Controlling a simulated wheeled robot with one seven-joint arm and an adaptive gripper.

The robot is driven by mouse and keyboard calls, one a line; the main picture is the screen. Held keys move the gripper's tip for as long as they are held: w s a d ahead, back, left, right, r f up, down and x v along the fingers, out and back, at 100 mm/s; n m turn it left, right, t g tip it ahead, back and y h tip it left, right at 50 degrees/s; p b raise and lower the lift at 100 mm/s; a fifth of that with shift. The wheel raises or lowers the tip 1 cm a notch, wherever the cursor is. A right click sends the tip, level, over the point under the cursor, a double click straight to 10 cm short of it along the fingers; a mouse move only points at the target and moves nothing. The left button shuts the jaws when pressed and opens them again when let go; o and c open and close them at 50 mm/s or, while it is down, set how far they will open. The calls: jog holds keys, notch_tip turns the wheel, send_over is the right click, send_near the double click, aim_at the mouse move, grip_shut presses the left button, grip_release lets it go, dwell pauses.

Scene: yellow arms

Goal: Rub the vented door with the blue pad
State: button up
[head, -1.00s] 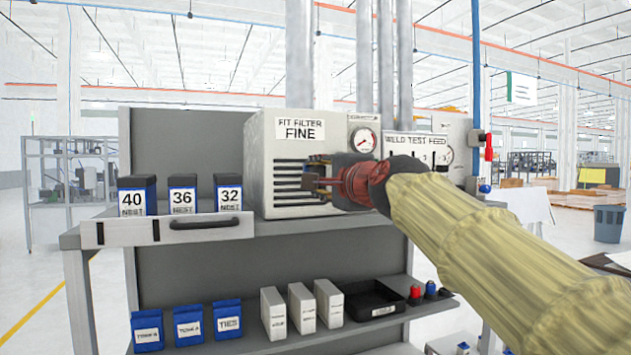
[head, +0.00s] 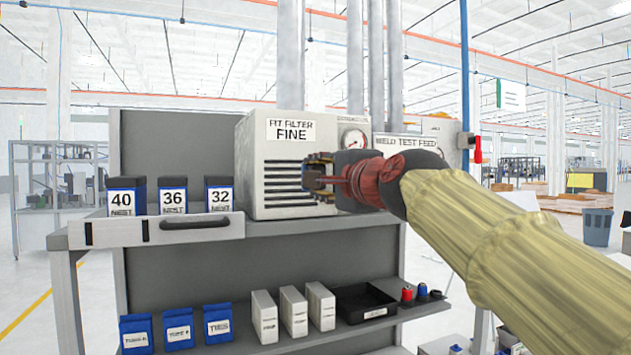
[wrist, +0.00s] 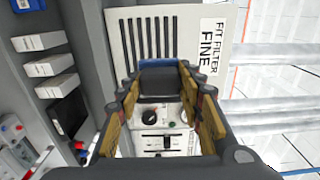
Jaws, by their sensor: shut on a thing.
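The vented door (head: 283,185) is the slotted front of a white box labelled FIT FILTER FINE, on top of the grey bench. Its dark slots also show at the top of the wrist view (wrist: 128,38). My gripper (head: 310,180) is at the right part of the slots in the head view. In the wrist view my gripper (wrist: 160,75) is shut on the blue pad (wrist: 158,63), of which a dark blue strip shows between the fingertips. The pad is at the ends of the slots; I cannot tell whether it touches the door. In the head view the pad is not clearly visible.
A gauge (head: 354,139) and a WELD TEST FEED panel (head: 405,143) are right of the door. Labelled nest boxes (head: 173,196) stand left of it above a drawer front (head: 160,231). A lower shelf holds blue packs, white boxes and a black tray (head: 365,302).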

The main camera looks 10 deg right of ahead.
jog(key=shift+w+p, duration=0.1)
jog(key=shift+p, duration=0.2)
jog(key=n+p, duration=0.1)
jog(key=p, duration=0.1)
jog(key=a+p, duration=0.1)
jog(key=p, duration=0.1)
jog(key=shift+w+a+f+n, duration=0.2)
jog(key=shift+w+f+n, duration=0.15)
jog(key=shift+f+n, duration=0.05)
jog(key=s+a+f+n+p, duration=0.2)
jog(key=a+f+n+p, duration=0.4)
jog(key=p, duration=0.5)
jog(key=shift+n, duration=0.6)
jog(key=p+x, duration=0.1)
jog(key=x, duration=0.2)
jog(key=r+x, duration=0.1)
jog(key=x, duration=0.2)
jog(key=shift+r+p, duration=0.15)
jog(key=shift+p, duration=0.25)
jog(key=shift+x, duration=1.05)
jog(key=shift+b, duration=0.35)
